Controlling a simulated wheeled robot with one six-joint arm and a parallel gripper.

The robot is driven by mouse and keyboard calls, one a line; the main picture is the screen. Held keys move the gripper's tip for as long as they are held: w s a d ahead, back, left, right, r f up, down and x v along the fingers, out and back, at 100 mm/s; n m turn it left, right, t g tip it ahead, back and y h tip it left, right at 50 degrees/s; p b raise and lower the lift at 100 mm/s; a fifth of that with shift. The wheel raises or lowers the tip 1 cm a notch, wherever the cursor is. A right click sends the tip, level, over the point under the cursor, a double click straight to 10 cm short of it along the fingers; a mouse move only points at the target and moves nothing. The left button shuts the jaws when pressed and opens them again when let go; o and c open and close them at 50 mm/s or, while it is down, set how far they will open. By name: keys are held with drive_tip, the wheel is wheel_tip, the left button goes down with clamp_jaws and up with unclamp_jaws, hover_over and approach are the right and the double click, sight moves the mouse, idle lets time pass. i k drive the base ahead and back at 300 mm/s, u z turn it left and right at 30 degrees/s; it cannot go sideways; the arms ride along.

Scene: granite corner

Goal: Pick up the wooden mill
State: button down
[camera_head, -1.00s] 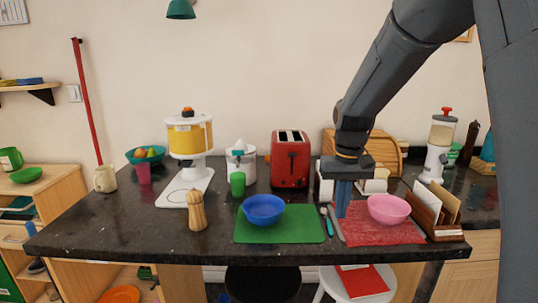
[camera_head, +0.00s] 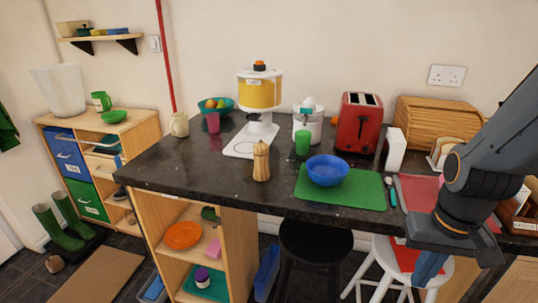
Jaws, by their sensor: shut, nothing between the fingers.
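The wooden mill (camera_head: 261,161) stands upright on the dark granite counter (camera_head: 200,157), near its front edge and left of the blue bowl. My gripper (camera_head: 428,274) is at the lower right, well to the right of the mill and apart from it. Its blue fingers point down in front of the counter's front edge and are shut with nothing held. The fingertips are near the bottom of the picture, in front of a white stool.
A blue bowl (camera_head: 327,170) sits on a green mat (camera_head: 365,190) right of the mill. Behind the mill stand a yellow juice dispenser (camera_head: 260,92), a green cup (camera_head: 302,145) and a red toaster (camera_head: 359,122). Stools (camera_head: 315,240) stand below. Counter left of the mill is clear.

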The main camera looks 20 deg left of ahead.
sight(261, 173)
drive_tip(key=z, duration=1.4)
drive_tip(key=k, duration=0.9)
drive_tip(key=u, duration=1.45)
drive_tip(key=i, duration=0.5)
